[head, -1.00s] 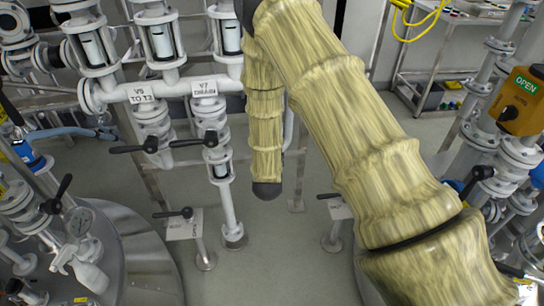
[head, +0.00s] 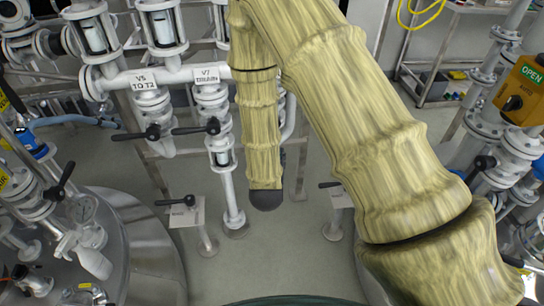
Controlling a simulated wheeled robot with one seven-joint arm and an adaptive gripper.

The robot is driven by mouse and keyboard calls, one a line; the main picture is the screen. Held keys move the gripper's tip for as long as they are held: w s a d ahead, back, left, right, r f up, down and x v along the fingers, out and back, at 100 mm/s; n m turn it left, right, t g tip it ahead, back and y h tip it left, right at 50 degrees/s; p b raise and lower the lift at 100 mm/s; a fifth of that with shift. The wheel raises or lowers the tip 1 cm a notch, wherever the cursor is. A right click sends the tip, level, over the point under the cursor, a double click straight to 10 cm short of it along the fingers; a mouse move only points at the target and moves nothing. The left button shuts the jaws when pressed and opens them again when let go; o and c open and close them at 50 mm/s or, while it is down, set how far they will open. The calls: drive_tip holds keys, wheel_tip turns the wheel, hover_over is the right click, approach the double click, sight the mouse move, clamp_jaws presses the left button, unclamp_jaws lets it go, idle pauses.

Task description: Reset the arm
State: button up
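My arm, in a yellowish ribbed sleeve, rises from the lower right of the head view to the top middle. Its forward part hangs down from there and ends in a dark rounded cap (head: 265,199) above the grey floor. No gripper fingers show, so I cannot see whether the gripper is open or shut, or whether it holds anything.
White pipes with a V5 label (head: 147,79) and a V7 label (head: 206,74) stand at the left, with black valve handles (head: 197,128). Steel vessels (head: 145,250) fill the lower left. A yellow OPEN/AUTO box (head: 521,90) is at the right. Grey floor (head: 270,250) lies between.

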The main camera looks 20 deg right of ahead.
drive_tip(key=s+f+n+g+y, duration=0.2)
drive_tip(key=s+f+g+y, duration=0.15)
drive_tip(key=s+f, duration=0.65)
drive_tip(key=s+a+f+n+g+y+p, duration=0.1)
drive_tip(key=s+f+g, duration=0.3)
drive_tip(key=s, duration=0.9)
drive_tip(key=s+a+f+n+g+y+p, duration=0.1)
drive_tip(key=s+f+g, duration=0.4)
drive_tip(key=s, duration=0.9)
wheel_tip(320, 180, down, 3)
drive_tip(key=shift+r, duration=0.15)
